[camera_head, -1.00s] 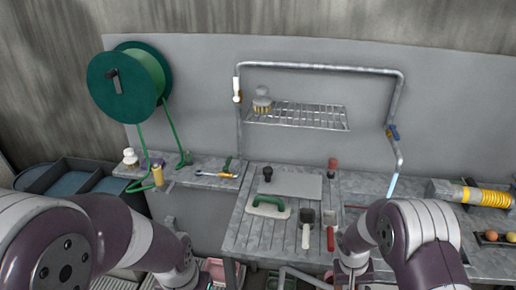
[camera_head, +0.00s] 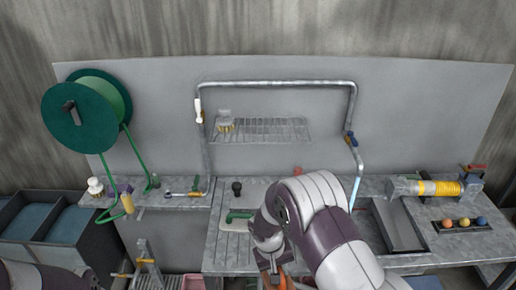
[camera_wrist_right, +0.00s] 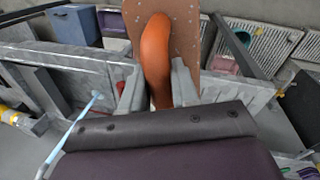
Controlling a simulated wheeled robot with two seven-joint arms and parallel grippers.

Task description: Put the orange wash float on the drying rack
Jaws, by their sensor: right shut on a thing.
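The orange wash float shows in the right wrist view as a curved orange handle (camera_wrist_right: 155,55) on a brown board (camera_wrist_right: 186,35). My right gripper (camera_wrist_right: 158,88) has a finger on each side of the handle and is shut on it. In the head view the right gripper (camera_head: 270,264) is low at the front of the bench, with a bit of the orange float (camera_head: 283,283) under it; my arm hides the rest. The drying rack (camera_head: 270,130) is a wire shelf on the back panel, above and behind the gripper. My left gripper is out of view.
A metal pipe (camera_head: 275,84) arches over the rack and runs down both sides. A green-handled float (camera_head: 238,216) lies on the bench (camera_head: 222,246).

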